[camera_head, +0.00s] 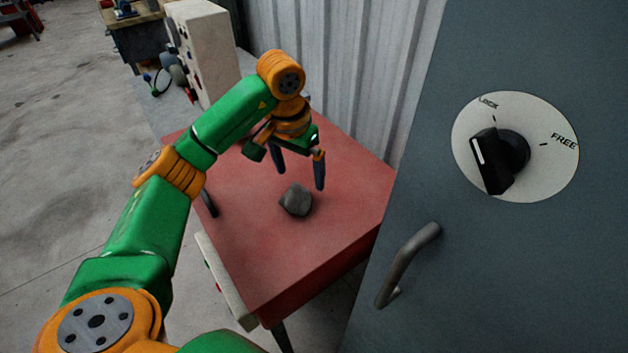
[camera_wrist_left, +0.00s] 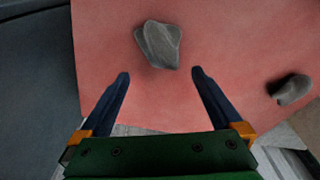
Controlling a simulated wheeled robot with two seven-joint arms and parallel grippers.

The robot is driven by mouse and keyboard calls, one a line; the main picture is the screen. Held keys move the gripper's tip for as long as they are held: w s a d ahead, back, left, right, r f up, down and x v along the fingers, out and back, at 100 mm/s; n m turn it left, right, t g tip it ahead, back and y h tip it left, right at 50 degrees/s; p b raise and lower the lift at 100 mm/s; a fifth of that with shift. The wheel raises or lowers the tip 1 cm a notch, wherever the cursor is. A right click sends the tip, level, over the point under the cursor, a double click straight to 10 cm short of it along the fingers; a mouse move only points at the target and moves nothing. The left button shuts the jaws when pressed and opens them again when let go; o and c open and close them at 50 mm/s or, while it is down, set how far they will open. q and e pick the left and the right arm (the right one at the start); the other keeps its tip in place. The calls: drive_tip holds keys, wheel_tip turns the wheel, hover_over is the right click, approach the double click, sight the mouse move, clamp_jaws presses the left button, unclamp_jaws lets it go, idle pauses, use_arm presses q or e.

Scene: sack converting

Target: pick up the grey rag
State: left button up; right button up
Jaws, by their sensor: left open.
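The grey rag (camera_head: 296,200) is a crumpled lump on the red table top (camera_head: 340,225). In the left wrist view the rag (camera_wrist_left: 160,43) lies beyond the fingertips, roughly centred between their lines. My left gripper (camera_head: 300,179) is open and empty, with its fingers pointing down just above and behind the rag. Its two dark blue fingers (camera_wrist_left: 160,73) also show apart in the left wrist view. No contact with the rag shows. My right gripper is out of view.
A second grey thing (camera_wrist_left: 291,89) lies near the table's edge at right in the wrist view. A grey cabinet door (camera_head: 480,270) with a handle (camera_head: 408,262) and a LOCK/FREE knob (camera_head: 500,160) stands at right. Corrugated wall (camera_head: 325,70) rises behind the table.

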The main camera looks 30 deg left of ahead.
sight(296, 194)
use_arm(q)
drive_tip(key=s+f+p, duration=0.1)
drive_tip(key=s+f, duration=0.1)
drive_tip(key=f, duration=0.1)
drive_tip(key=shift+s+f+p, duration=0.1)
drive_tip(key=shift+f+p, duration=0.05)
drive_tip(key=shift+p, duration=0.2)
drive_tip(key=f, duration=0.2)
drive_tip(key=shift+w+f, duration=0.5)
drive_tip(key=shift+w, duration=0.05)
drive_tip(key=shift+s+r, duration=0.1)
drive_tip(key=shift+s, duration=0.05)
drive_tip(key=c, duration=1.2)
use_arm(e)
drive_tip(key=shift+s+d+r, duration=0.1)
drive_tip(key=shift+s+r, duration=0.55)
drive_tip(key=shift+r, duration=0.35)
